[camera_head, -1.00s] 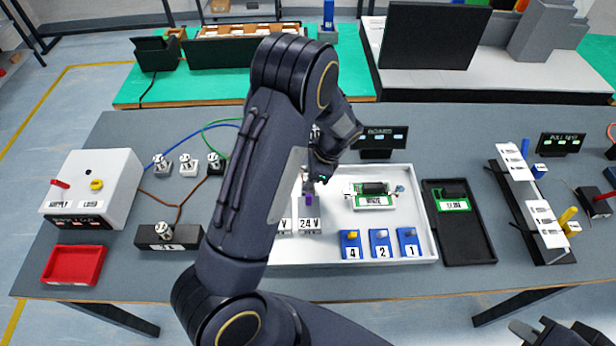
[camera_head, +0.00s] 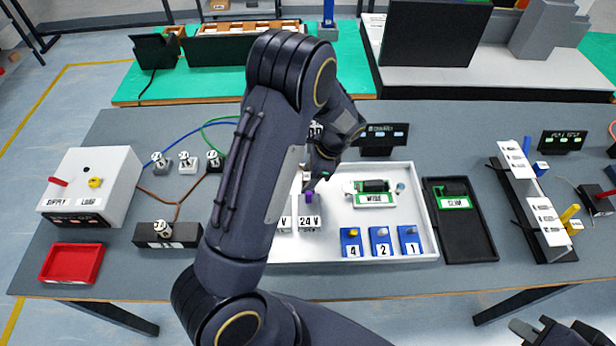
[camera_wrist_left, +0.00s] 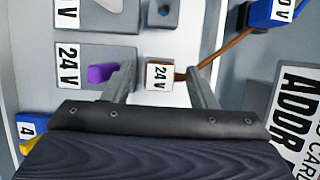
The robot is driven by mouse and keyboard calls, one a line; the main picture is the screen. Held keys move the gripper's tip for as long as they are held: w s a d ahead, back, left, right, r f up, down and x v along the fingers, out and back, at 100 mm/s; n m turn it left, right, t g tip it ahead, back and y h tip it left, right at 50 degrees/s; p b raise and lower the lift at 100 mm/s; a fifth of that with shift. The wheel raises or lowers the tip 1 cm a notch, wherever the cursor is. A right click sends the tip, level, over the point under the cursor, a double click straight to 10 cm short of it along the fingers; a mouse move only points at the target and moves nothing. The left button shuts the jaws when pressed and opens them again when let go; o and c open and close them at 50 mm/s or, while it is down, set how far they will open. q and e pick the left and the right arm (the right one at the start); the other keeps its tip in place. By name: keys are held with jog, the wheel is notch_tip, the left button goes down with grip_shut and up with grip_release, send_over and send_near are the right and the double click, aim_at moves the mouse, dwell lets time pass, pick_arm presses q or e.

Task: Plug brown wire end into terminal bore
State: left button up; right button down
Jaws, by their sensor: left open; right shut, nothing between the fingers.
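My left gripper (camera_head: 318,178) is over the white tray (camera_head: 345,256). In the left wrist view its two fingers (camera_wrist_left: 160,88) are open, one on either side of a small white "24 V" tag (camera_wrist_left: 160,76) on the brown wire (camera_wrist_left: 230,47). Gaps show beside the tag. The wire runs to the upper right. A purple plug-like piece (camera_wrist_left: 103,73) is just left of the fingers, by a "24 V" label (camera_wrist_left: 68,66). A grey block with a round hole (camera_wrist_left: 163,12) is above; whether it is the terminal bore I cannot tell. My right gripper (camera_head: 545,334) is shut and empty, low at the right.
Blue blocks marked 4, 2 and 1 (camera_head: 381,243) stand in the tray, with a green-edged "WIDE" card (camera_head: 376,198) behind. A black "SLIM" tray (camera_head: 480,249) stands to the right. My left arm hides much of the bench's middle.

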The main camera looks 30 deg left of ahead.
pick_arm(q)
jog(key=v, duration=0.6)
jog(key=shift+r+b, duration=0.25)
jog(key=shift+b, duration=0.1)
jog(key=s+r+n+t+h, duration=0.4)
jog(key=s+r+n+h, duration=0.25)
jog(key=s+r, duration=0.55)
jog(key=s+d+r+n+t, duration=0.1)
jog(key=s+d+n+t, duration=0.1)
jog(key=s, duration=0.3)
jog(key=s+d+n+t+h, duration=0.1)
jog(key=s+d+n+t, duration=0.1)
jog(key=s+n, duration=0.3)
jog(key=shift+s+d+r, duration=0.4)
jog(key=shift+s+d, duration=0.05)
jog(key=shift+s, duration=0.35)
